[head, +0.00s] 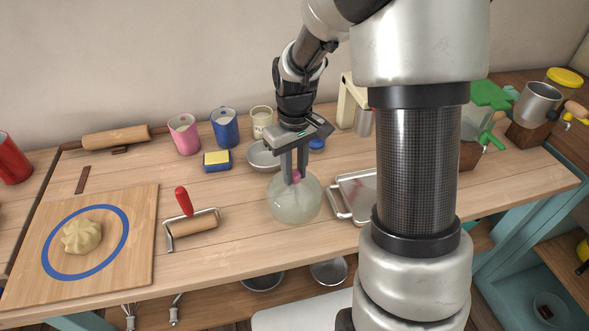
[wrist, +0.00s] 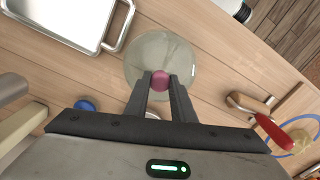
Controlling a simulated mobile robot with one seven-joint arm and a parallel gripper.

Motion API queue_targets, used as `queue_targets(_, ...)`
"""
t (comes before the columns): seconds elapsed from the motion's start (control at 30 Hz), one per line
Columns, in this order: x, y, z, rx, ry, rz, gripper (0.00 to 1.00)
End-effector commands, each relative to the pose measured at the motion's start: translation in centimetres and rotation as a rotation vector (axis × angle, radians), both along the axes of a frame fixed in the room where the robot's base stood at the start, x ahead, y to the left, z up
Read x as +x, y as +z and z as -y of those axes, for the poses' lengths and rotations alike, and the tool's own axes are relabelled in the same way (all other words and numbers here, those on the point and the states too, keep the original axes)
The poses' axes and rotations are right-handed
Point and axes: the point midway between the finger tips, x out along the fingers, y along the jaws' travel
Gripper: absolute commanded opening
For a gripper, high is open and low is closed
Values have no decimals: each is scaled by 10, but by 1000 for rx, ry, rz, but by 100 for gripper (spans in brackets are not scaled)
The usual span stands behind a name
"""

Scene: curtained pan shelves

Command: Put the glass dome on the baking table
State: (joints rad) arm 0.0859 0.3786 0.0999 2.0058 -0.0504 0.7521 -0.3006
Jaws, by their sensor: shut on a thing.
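The glass dome (head: 294,203) is clear and rounded with a pink knob on top. It is upright at the wooden baking table (head: 240,235), near the table's front edge; I cannot tell whether its rim touches the tabletop. My gripper (head: 295,176) points down over it and is shut on the pink knob. In the wrist view the dome (wrist: 160,56) shows beyond my fingers (wrist: 160,84), with the knob between them.
A red-handled roller (head: 193,226) lies left of the dome. A metal tray (head: 357,193) is close on its right. A metal bowl (head: 262,156) and a blue-and-yellow sponge (head: 217,161) are behind. A board with dough (head: 140,205) is at far left.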

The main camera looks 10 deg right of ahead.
Motion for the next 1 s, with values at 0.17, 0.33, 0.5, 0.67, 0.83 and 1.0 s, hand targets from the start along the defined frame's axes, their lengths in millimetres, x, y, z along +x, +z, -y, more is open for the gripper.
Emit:
queue_targets(0.17,0,-9,0,0,1,0,0)
queue_targets(0.33,0,-9,0,0,1,1,0)
queue_targets(0.5,0,-9,0,0,1,0,0)
queue_targets(0.67,0,-11,0,0,1,0,0)
queue_targets(0.83,0,-13,0,0,1,0,0)
queue_targets(1.0,0,-14,0,0,1,0,29)
